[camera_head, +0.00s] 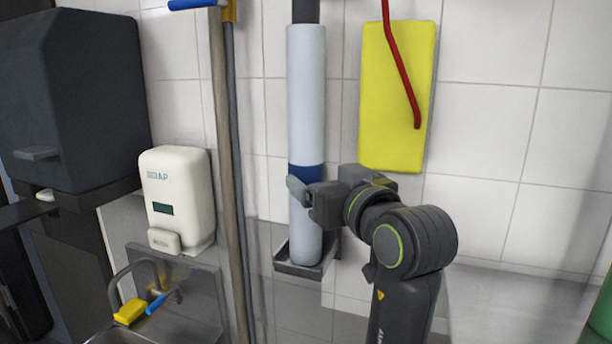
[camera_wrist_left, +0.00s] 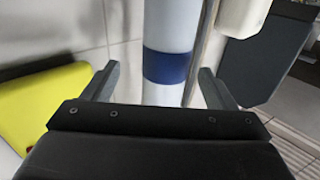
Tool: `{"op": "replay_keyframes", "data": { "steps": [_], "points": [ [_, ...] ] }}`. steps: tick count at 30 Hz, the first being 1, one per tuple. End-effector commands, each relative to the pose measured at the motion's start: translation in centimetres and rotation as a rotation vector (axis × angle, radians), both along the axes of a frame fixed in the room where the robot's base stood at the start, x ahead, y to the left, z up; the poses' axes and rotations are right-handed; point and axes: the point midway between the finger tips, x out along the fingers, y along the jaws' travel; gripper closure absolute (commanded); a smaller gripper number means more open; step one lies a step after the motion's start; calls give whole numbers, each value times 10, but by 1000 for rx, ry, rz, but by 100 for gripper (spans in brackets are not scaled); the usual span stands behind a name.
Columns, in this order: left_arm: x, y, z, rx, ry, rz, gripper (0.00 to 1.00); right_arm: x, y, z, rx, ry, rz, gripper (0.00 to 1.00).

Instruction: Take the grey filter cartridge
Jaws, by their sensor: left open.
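The grey filter cartridge (camera_head: 306,100) is a tall pale cylinder with a dark blue band. It stands upright against the tiled wall, its lower end in a small metal tray (camera_head: 298,268). My left gripper (camera_head: 308,191) is open at the height of the blue band. One finger shows in front of the cartridge in the head view; the other is not clearly seen. In the left wrist view the cartridge (camera_wrist_left: 164,67) rises between the two spread fingers, with a gap on each side. Whether it is fully between the fingertips is hard to tell. My right gripper is not in view.
A yellow board (camera_head: 393,95) and a red hooked rod (camera_head: 402,70) hang right of the cartridge. Long handles (camera_head: 222,150) stand to its left, then a white soap dispenser (camera_head: 176,195) above a sink with a yellow sponge (camera_head: 130,311). The wall at right is clear.

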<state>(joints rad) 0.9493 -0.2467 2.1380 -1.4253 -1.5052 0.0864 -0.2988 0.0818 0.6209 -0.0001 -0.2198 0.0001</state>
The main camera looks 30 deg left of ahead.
Motion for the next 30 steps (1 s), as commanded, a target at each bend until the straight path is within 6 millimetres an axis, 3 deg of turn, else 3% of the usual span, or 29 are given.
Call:
{"op": "replay_keyframes", "data": {
  "steps": [11, 19, 30],
  "points": [
    [12, 21, 1, 1, 1, 2, 21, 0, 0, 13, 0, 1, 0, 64],
    [20, 50, 7, 4, 3, 4, 21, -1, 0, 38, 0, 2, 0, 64],
    [32, 66, 2, 0, 1, 0, 21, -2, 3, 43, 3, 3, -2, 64]
  ]
}}
